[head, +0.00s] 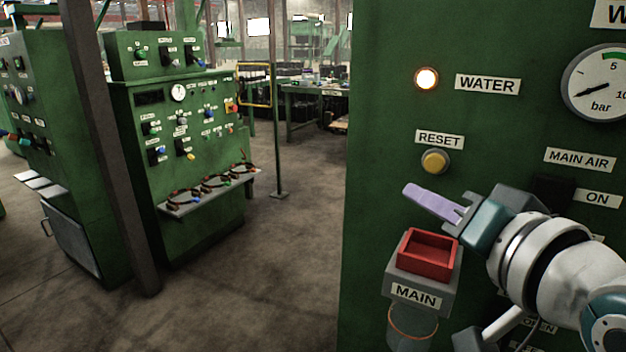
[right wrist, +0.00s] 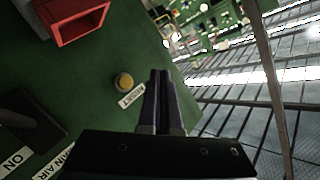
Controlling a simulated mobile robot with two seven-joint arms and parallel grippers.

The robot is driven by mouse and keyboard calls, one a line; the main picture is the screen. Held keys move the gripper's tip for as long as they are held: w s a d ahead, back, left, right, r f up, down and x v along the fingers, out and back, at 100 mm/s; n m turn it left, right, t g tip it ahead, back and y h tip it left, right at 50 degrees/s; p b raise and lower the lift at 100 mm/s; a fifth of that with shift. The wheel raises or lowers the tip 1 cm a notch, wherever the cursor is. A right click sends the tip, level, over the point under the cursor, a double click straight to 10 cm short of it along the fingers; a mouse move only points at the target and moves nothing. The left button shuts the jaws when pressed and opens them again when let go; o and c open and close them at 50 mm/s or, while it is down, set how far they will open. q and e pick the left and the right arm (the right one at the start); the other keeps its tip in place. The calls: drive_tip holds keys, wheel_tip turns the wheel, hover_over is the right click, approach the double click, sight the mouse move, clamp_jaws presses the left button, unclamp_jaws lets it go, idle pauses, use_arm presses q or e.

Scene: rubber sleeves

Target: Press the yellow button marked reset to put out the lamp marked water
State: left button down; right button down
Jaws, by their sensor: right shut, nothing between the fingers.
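The yellow button (head: 435,161) sits on the green panel (head: 385,140) under the label RESET. It also shows in the right wrist view (right wrist: 124,82), to the left of the fingertips. The lamp (head: 426,79) beside the label WATER is lit, glowing warm white. My right gripper (head: 408,190) comes in from the right with its purple fingers shut and empty. In the head view its tips are just below and left of the button, apart from it. In the right wrist view the gripper (right wrist: 160,75) points past the button's side. My left gripper is not in view.
A red open box-like part (head: 428,255) on a grey block marked MAIN juts out below my right gripper. A gauge (head: 600,85) is at the upper right. A dark switch (head: 553,192) is beside the label ON. Open floor lies left of the panel.

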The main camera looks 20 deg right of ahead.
sight(434, 163)
drive_tip(key=shift+d, duration=0.1)
idle(0.3)
drive_tip(key=w+d+b, duration=0.3)
drive_tip(key=w+d, duration=0.2)
drive_tip(key=d, duration=0.1)
drive_tip(key=shift+w+d, duration=0.3)
drive_tip(key=shift+w, duration=0.1)
idle(1.9)
drive_tip(key=shift+w+d, duration=0.25)
drive_tip(key=shift+d, duration=0.05)
